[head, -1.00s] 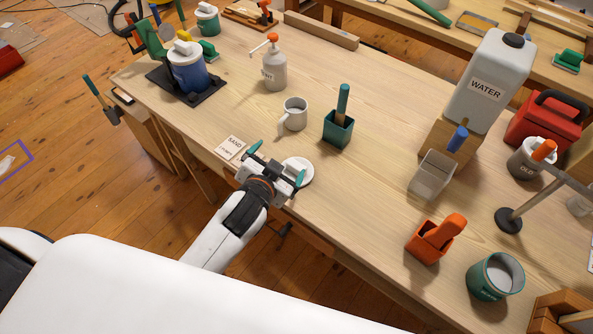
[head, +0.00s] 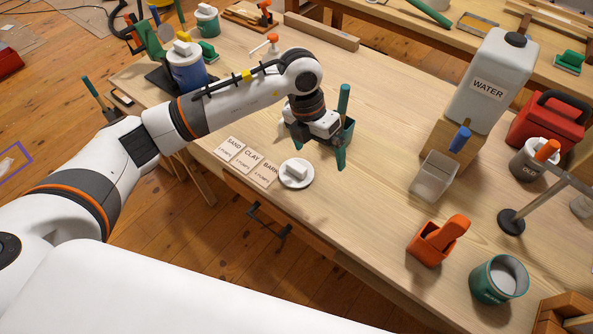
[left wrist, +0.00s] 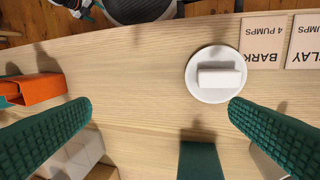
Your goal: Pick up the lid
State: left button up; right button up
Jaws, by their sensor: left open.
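The lid (head: 296,174) is a white disc with a white block handle, lying flat on the workbench beside the front edge. It also shows in the left wrist view (left wrist: 205,92), right of centre, close to one fingertip in the picture. My left gripper (head: 320,149) has green fingers and is open and empty. It hangs above the bench to the right of and beyond the lid, in front of the green holder. The fingers also show wide apart in the left wrist view (left wrist: 160,106). My right gripper is in neither view.
Label cards (head: 247,161) lie left of the lid. The green holder (head: 348,132) stands behind my left gripper. A grey scoop bin (head: 432,177), an orange holder (head: 431,243) and a green pot (head: 498,278) stand to the right. Bench between the lid and orange holder is clear.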

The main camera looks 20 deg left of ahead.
pick_arm(q)
jog(key=w+a+y, duration=0.2)
jog(key=a+y, duration=0.1)
jog(key=a, duration=0.2)
jog(key=p, duration=0.1)
send_over(297, 165)
jog(key=shift+n, duration=0.3)
notch_tip(297, 165, down, 5)
jog(key=shift+s+d+f, duration=0.1)
jog(key=shift+s+f, duration=0.05)
jog(key=shift+f, duration=0.05)
notch_tip(297, 165, down, 6)
jog(key=shift+r+p, duration=0.15)
jog(key=shift+p, duration=0.55)
jog(key=c, duration=0.9)
